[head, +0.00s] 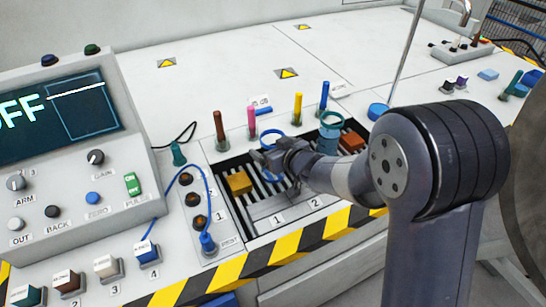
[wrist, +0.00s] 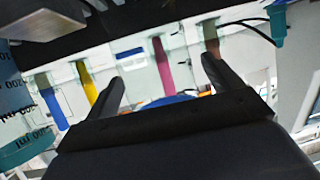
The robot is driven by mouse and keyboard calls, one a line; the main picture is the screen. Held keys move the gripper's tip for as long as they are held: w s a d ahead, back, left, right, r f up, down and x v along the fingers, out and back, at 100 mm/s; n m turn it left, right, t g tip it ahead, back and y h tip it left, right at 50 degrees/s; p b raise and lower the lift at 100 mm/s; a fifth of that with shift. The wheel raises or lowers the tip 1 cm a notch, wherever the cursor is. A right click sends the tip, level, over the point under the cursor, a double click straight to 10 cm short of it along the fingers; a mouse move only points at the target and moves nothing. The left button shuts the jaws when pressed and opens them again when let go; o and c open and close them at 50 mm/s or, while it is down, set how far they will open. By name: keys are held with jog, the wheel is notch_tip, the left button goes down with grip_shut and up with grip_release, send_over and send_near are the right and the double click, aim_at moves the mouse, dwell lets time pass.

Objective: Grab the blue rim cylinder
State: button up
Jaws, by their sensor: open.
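A cylinder with a blue rim (head: 271,138) stands at the back of the slotted tray in the head view. My gripper (head: 270,156) is just in front of it and hides its lower part. In the wrist view my gripper (wrist: 163,72) has its two dark fingers spread, with nothing clamped between them. A blue curved edge (wrist: 168,101), which looks like the rim, shows low between the fingers, mostly hidden by the gripper body. I cannot tell whether the fingers touch the cylinder.
A teal-rimmed cylinder (head: 329,134) stands right of my gripper, near an orange block (head: 351,141). A yellow block (head: 239,183) lies left in the slotted tray (head: 262,209). Brown (head: 219,126), pink (head: 251,122), yellow (head: 297,108) and blue (head: 323,97) pegs stand behind.

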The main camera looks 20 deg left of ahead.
jog(key=shift+c, duration=0.6)
jog(key=c, duration=1)
jog(key=shift+o, duration=0.2)
